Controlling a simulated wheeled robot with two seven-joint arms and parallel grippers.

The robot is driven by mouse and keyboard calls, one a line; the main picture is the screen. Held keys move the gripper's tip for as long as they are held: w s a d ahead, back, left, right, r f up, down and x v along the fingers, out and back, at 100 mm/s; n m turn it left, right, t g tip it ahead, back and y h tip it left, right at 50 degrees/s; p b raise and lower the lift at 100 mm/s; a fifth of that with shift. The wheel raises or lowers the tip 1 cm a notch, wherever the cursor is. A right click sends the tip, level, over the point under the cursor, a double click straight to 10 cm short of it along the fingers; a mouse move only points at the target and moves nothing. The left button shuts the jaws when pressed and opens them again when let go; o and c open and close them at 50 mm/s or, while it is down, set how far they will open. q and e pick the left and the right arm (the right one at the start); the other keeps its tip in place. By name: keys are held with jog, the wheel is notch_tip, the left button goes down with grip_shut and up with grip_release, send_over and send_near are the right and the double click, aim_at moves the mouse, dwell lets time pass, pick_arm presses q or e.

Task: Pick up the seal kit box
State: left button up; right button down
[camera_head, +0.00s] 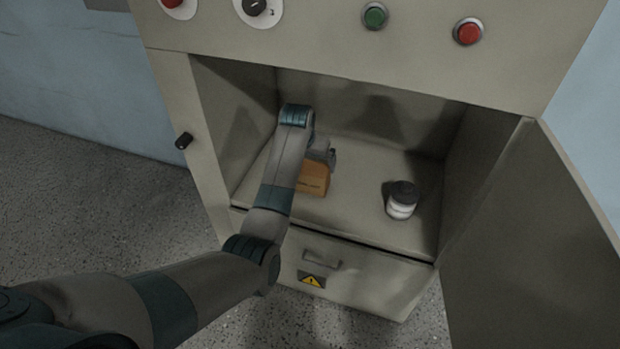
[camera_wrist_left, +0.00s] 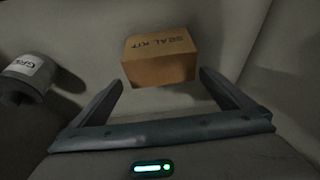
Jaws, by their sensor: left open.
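The seal kit box (camera_head: 314,180) is a small orange-brown carton on the floor of the open cabinet compartment. In the left wrist view the seal kit box (camera_wrist_left: 160,57) shows its "SEAL KIT" lettering and lies just beyond the fingertips, roughly between their lines. My left gripper (camera_head: 323,156) is inside the compartment, beside the box, with part of it hidden by my own arm. In the left wrist view my left gripper (camera_wrist_left: 160,80) has its two fingers wide apart with nothing between them. My right gripper is not in view.
A white jar with a dark lid (camera_head: 402,201) stands right of the box; it also shows in the left wrist view (camera_wrist_left: 30,72), with partly readable lettering. The compartment has side walls and a top panel with buttons (camera_head: 468,32). A door (camera_head: 535,240) stands open at right. A drawer (camera_head: 335,275) is below.

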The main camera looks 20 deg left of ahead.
aim_at(311, 166)
pick_arm(q)
jog(key=x, duration=0.3)
jog(key=shift+f, duration=0.1)
jog(key=shift+w+f, duration=0.1)
jog(key=shift+f, duration=0.05)
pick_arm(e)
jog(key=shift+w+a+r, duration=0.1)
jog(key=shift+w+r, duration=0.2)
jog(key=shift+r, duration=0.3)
pick_arm(q)
jog(key=shift+s+b+x, duration=0.15)
jog(key=shift+x, duration=0.85)
jog(key=shift+s+b+x, duration=0.15)
jog(key=shift+s+x, duration=0.05)
jog(key=shift+x, duration=1.55)
jog(key=shift+s+a, duration=0.1)
jog(key=c, duration=1)
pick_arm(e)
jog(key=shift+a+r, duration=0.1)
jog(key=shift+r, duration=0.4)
